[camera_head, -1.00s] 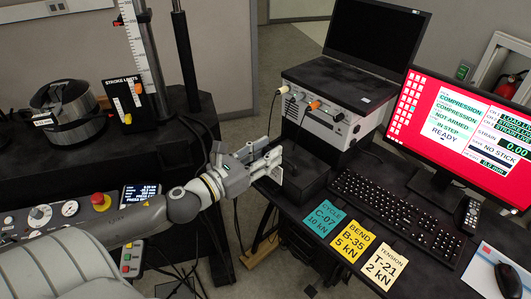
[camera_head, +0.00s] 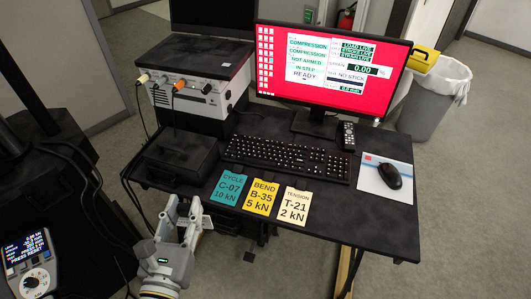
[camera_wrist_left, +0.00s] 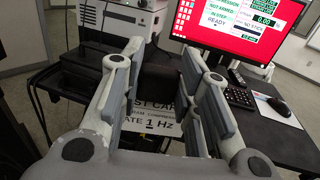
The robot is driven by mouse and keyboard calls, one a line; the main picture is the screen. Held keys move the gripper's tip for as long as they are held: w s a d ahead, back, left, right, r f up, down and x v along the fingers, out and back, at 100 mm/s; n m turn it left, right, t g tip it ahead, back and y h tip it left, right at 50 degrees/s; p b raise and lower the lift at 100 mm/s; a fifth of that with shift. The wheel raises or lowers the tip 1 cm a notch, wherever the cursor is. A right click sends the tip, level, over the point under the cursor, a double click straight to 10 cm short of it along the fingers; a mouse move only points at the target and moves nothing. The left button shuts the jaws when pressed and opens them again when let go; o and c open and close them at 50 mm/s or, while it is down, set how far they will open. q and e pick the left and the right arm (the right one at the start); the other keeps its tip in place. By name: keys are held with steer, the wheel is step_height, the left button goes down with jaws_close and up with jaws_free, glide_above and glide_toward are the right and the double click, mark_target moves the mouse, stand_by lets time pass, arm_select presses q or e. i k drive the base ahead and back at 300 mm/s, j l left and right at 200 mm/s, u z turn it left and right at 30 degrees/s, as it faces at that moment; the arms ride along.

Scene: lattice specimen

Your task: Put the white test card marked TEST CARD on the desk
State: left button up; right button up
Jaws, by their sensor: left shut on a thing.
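The white test card (camera_wrist_left: 155,122) shows in the left wrist view between the fingers of my left gripper (camera_wrist_left: 162,75). Part of its print, such as "1 Hz", can be read; the fingers cover the rest. My left gripper (camera_head: 184,215) is shut on the card. In the head view it is at the lower left, by the front left edge of the black desk (camera_head: 372,232), and the card cannot be made out there. My right gripper is not in view.
Teal (camera_head: 228,187), yellow (camera_head: 262,197) and cream (camera_head: 295,206) cards lie along the desk's front. Behind them are a keyboard (camera_head: 285,160), a remote (camera_head: 348,135) and a monitor (camera_head: 330,75). A mouse (camera_head: 390,176) lies at right. The front right of the desk is bare.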

mark_target(340, 216)
steer(key=l+z, duration=0.1)
steer(key=z, duration=0.25)
steer(key=l+z, duration=0.1)
steer(key=z, duration=0.3)
steer(key=l+z, duration=0.1)
steer(key=z, duration=0.25)
steer(key=l, duration=0.65)
